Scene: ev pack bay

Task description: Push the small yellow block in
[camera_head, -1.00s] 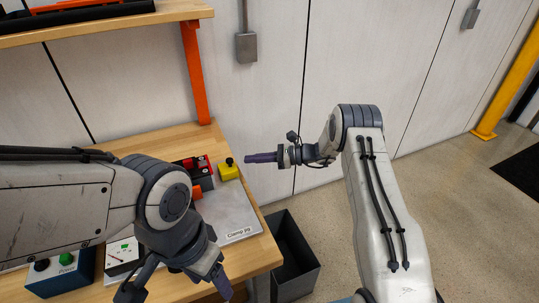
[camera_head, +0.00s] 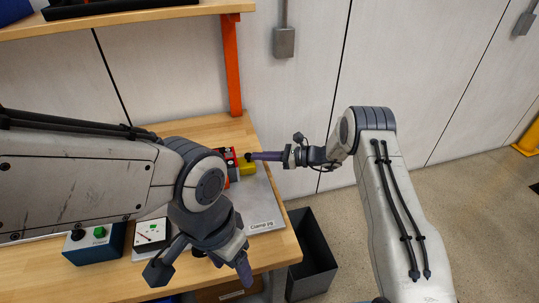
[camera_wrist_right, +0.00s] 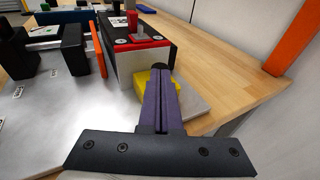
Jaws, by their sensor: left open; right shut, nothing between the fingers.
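The small yellow block (camera_head: 248,169) with a black knob sits at the back right of the grey clamp jig plate (camera_head: 262,203), beside a red and black part (camera_head: 230,160). The block also shows in the right wrist view (camera_wrist_right: 142,82), partly hidden behind my fingers, next to a grey and black box with a red top. My right gripper (camera_head: 250,156) is shut and empty, its purple fingertips at the block's knob; I cannot tell whether they touch. My left gripper (camera_head: 202,270) is open and empty over the table's front edge, away from the block.
A blue box with buttons (camera_head: 95,245) and a white meter (camera_head: 151,233) stand at the front left of the wooden table. A dark bin (camera_head: 312,260) is on the floor right of the table. An orange post (camera_head: 232,65) holds the shelf at the back.

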